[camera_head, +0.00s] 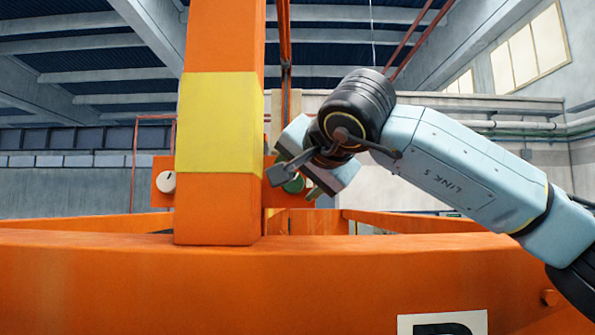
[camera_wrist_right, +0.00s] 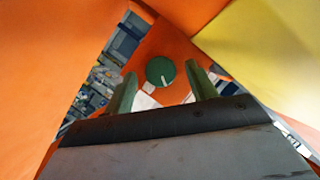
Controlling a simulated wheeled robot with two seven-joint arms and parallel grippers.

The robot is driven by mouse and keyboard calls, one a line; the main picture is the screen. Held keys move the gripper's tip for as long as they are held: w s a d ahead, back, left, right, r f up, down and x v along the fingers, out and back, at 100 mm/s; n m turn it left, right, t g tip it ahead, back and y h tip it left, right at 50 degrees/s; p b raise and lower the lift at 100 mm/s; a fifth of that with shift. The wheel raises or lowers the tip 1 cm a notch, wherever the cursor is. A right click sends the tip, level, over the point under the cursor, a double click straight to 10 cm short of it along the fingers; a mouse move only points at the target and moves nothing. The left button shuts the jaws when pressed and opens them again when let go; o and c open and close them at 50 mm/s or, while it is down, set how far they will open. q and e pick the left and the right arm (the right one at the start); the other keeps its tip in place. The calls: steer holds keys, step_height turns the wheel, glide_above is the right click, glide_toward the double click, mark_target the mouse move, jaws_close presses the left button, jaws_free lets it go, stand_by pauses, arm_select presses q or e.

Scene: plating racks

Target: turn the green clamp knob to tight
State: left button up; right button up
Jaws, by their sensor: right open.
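The green clamp knob (camera_head: 294,185) is on an orange plate behind the orange post, partly hidden by my right gripper in the head view. In the right wrist view the round green knob (camera_wrist_right: 158,70) shows whole, with a short white pointer mark at its lower right. My right gripper (camera_head: 296,176) is at the knob, and its fingers (camera_wrist_right: 160,74) are open, one on either side of the knob in the wrist view. I cannot tell whether they touch it. My left gripper is not in view.
A thick orange post (camera_head: 218,210) with a yellow band (camera_head: 220,122) stands close to the left of my right gripper. A white knob (camera_head: 166,182) sits on an orange plate left of the post. A wide orange beam (camera_head: 250,280) crosses the front.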

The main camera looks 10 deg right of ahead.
steer(key=shift+w+f, duration=0.1)
steer(key=shift+w, duration=0.05)
steer(key=shift+c, duration=0.4)
steer(key=c, duration=0.9)
steer(key=shift+f+m+y+b, duration=0.2)
steer(key=shift+m+y+b, duration=0.15)
steer(key=shift+b, duration=0.65)
steer(key=m+t+b, duration=0.1)
steer(key=m+b, duration=0.1)
steer(key=b, duration=0.2)
steer(key=m+t+y+b, duration=0.1)
steer(key=m+b, duration=0.2)
steer(key=b, duration=0.1)
steer(key=m+t+y+b, duration=0.1)
steer(key=m+b, duration=0.1)
steer(key=b, duration=0.2)
steer(key=shift+f+m+t, duration=0.25)
steer(key=shift+f+t, duration=0.15)
steer(key=shift+r+m+t+b, duration=0.15)
steer(key=shift+m+t+b, duration=0.25)
steer(key=shift+m+b, duration=0.6)
steer(key=o, duration=1)
